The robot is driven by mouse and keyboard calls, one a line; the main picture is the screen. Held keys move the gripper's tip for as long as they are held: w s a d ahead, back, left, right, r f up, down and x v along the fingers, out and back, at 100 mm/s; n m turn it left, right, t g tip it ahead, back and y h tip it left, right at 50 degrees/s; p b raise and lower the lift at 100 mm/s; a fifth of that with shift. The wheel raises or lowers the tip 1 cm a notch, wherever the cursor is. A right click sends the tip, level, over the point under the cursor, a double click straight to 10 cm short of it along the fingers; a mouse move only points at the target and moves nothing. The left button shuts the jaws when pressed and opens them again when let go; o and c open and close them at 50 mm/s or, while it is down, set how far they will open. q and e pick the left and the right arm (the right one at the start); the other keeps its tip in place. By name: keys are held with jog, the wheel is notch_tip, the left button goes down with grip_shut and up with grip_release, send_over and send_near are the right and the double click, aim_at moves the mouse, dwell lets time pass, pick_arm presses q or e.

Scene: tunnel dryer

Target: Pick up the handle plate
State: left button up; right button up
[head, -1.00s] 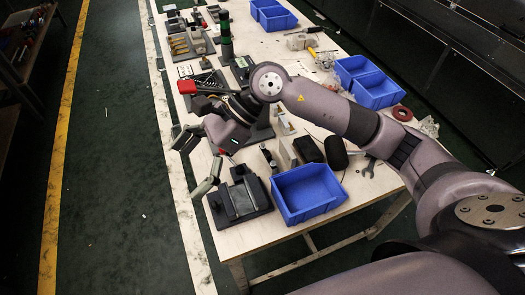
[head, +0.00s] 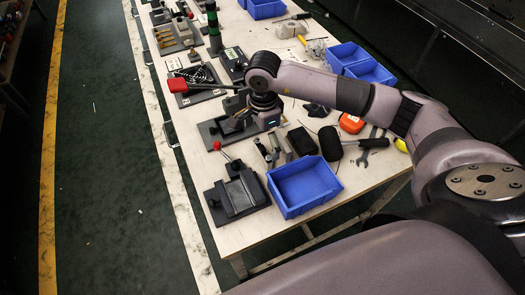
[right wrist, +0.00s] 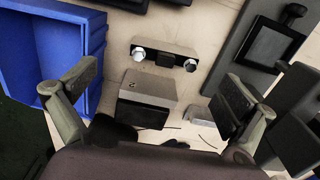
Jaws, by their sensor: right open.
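In the right wrist view, a grey plate (right wrist: 165,55) with two silver round ends and a dark middle lies ahead of my fingers. It may be the handle plate, but I cannot tell for sure. A grey block (right wrist: 148,95) with a dark face stands nearer, between the fingers' lines. My right gripper (right wrist: 158,98) is open and empty, its fingers spread to either side. In the head view my right gripper (head: 242,117) hangs over the table, partly hidden by its wrist. My left gripper is in neither current view.
A blue bin (head: 305,186) stands at the table's near right, beside a dark clamp fixture (head: 237,197) with a red-knobbed lever. More blue bins (head: 361,62) stand farther back.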

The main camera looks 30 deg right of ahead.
aim_at(263, 148)
jog(key=shift+f, duration=0.7)
jog(key=f, duration=0.1)
jog(key=f+p, duration=0.1)
jog(key=f, duration=0.2)
jog(key=shift+w+f+p, duration=0.1)
jog(key=shift+w+p, duration=0.15)
jog(key=shift+p, duration=0.1)
jog(key=shift+f, duration=0.55)
jog(key=shift+c, duration=0.4)
jog(key=shift+w, duration=0.1)
jog(key=c, duration=1.3)
jog(key=shift+r, duration=0.1)
